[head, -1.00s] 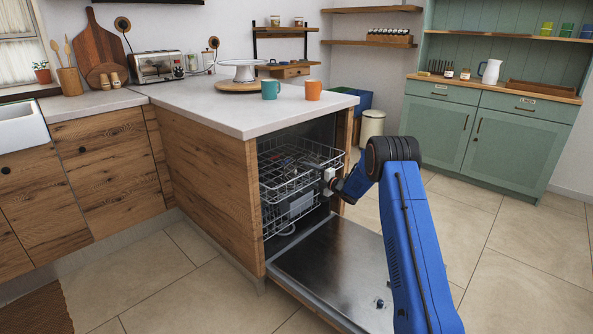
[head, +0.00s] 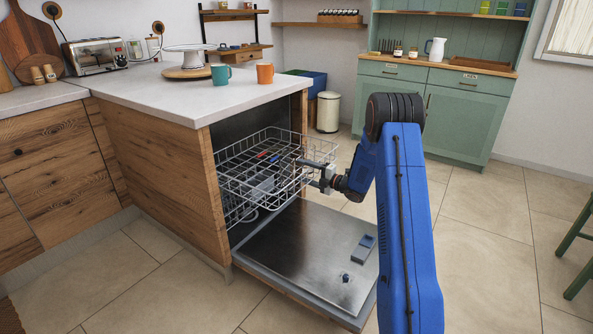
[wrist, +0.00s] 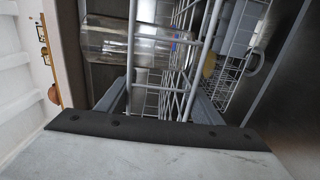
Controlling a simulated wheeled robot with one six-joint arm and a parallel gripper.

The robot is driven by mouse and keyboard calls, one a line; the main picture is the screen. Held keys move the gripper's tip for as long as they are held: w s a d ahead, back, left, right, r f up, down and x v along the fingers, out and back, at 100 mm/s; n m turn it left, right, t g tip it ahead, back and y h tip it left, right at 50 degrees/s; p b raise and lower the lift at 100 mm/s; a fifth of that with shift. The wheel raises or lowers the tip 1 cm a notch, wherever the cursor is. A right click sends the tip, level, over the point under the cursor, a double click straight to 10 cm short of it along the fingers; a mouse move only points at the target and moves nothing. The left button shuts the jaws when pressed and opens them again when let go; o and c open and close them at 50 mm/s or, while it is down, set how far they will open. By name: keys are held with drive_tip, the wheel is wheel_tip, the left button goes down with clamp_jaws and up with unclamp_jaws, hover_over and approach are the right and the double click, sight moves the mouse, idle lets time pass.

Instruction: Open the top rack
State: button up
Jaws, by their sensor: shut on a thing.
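The top rack (head: 243,188), a white wire basket, is slid partly out of the dishwasher and hangs over the lowered door (head: 300,262). My gripper (head: 322,180) is at the rack's outer end. In the wrist view, the dark fingers of my gripper (wrist: 160,102) are on either side of the rack's vertical wires (wrist: 188,85) and closed on them. A clear glass (wrist: 118,42) lies in the rack close beyond the fingers. The exact contact is small and partly hidden in the head view.
The lowered door lies flat below the rack. The white counter (head: 160,98) above holds a teal mug (head: 220,74), an orange mug (head: 265,73) and a cake stand (head: 188,58). A cream bin (head: 328,112) stands behind.

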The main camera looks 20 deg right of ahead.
drive_tip(key=shift+s+d+r, duration=0.2)
drive_tip(key=shift+d+r, duration=0.2)
drive_tip(key=shift+r, duration=0.05)
drive_tip(key=o, duration=1.4)
drive_tip(key=shift+f, duration=0.1)
drive_tip(key=shift+s+f, duration=0.1)
drive_tip(key=shift+s+d, duration=0.15)
drive_tip(key=shift+s, duration=0.05)
drive_tip(key=v, duration=1.7)
